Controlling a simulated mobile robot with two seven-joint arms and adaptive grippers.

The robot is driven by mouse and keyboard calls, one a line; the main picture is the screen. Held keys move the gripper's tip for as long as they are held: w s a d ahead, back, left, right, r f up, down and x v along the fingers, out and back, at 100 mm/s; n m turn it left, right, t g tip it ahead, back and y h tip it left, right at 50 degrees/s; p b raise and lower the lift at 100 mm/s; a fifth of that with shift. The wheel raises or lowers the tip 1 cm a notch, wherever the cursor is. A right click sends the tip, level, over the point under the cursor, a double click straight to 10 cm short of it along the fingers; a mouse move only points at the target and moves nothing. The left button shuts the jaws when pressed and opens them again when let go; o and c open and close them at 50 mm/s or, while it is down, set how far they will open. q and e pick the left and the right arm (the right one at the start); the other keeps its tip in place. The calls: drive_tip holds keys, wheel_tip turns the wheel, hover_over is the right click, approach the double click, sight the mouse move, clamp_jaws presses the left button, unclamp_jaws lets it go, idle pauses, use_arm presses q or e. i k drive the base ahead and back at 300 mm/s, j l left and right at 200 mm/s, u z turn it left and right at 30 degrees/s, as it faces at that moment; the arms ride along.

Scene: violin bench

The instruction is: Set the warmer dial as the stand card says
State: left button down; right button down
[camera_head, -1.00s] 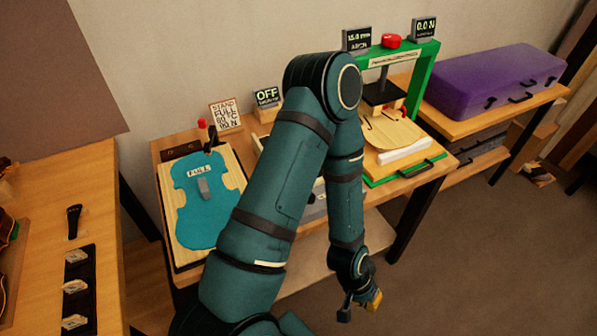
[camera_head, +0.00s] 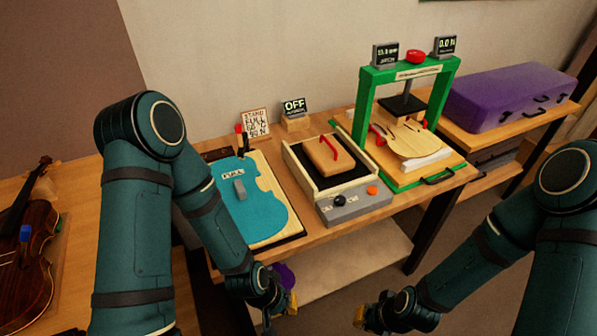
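The warmer (camera_head: 290,152) is a shallow wooden box with a dark bed in the middle of the bench. A wooden block with a red handle (camera_head: 330,155) lies on it. Its grey front panel (camera_head: 354,207) carries the black dial (camera_head: 339,200) and an orange button (camera_head: 372,190). The warmer display (camera_head: 294,106) reads OFF. The stand card (camera_head: 256,123) stands left of it; it reads STAND, FULL, with smaller lines too blurred to be sure of. My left gripper (camera_head: 280,306) is low before the bench, and my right gripper (camera_head: 362,316) is low at bottom centre. Both are away from the dial; their fingers are unclear.
A blue violin-shaped plate (camera_head: 262,212) marked FULL lies on a board left of the warmer. A green press (camera_head: 364,110) holding a pale violin plate (camera_head: 415,138) stands right. A purple case (camera_head: 505,95) is farther right. A violin (camera_head: 25,250) lies on the left table.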

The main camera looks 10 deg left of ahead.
sight(341, 200)
drive_tip(key=l+u, duration=0.65)
drive_tip(key=i+l, duration=0.5)
drive_tip(key=l, duration=0.1)
